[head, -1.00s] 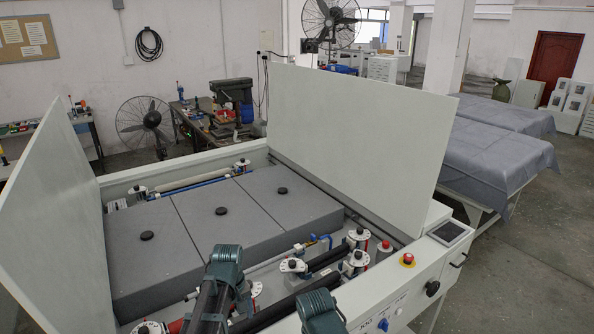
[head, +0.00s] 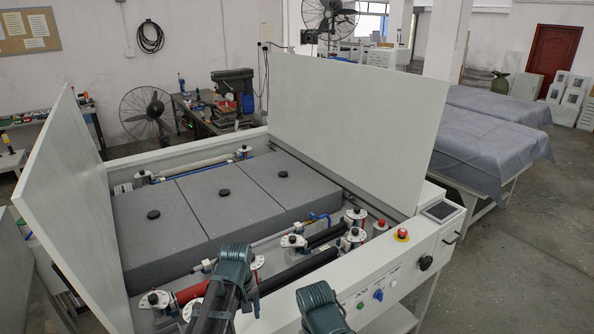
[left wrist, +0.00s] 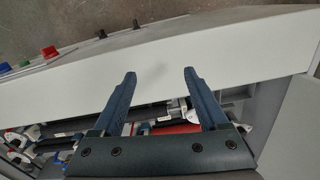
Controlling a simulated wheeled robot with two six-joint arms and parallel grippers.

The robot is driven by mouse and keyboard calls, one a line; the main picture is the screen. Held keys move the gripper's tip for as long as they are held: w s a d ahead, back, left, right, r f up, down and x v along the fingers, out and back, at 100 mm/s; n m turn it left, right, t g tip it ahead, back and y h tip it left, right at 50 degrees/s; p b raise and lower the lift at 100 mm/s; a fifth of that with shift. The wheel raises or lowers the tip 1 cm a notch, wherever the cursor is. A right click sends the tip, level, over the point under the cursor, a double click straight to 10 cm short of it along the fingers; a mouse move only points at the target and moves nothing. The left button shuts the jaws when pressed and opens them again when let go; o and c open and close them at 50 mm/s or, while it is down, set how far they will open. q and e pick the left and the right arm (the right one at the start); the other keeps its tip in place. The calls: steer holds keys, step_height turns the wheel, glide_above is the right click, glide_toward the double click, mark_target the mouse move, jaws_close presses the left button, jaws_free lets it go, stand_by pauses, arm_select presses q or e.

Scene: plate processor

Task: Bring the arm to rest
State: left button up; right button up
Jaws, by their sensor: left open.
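My left gripper (left wrist: 158,72) shows in the left wrist view with its two dark blue fingers apart and nothing between them. Its fingertips overlap the white front panel (left wrist: 225,52) of the plate processor in that view; I cannot tell the gap between them. In the head view, my two dark green arm joints stand at the bottom middle, in front of the processor (head: 375,262). The fingers of my left gripper are not clear there. My right gripper's fingers are not visible in either view.
The processor has raised white covers at the left (head: 75,190) and back (head: 350,125). Inside are grey slabs (head: 165,240) and rollers (head: 300,262). A red emergency button (head: 402,234) and a screen (head: 440,210) sit on its right. Floor is open at the right (head: 530,260).

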arm_select(q)
steer(key=s+d+f+m+b, duration=0.4)
steer(key=s+f+b, duration=0.2)
steer(key=f+b, duration=0.1)
steer(key=s+d+f+m+y+b, duration=0.1)
steer(key=s+d+f+m+b, duration=0.3)
steer(key=s+f+m+b, duration=0.1)
step_height(320, 180, down, 3)
steer(key=s+b, duration=0.1)
steer(key=b, duration=0.1)
steer(key=shift+s+d+b, duration=0.25)
steer(key=shift+s+b, duration=0.05)
steer(key=shift+s, duration=0.1)
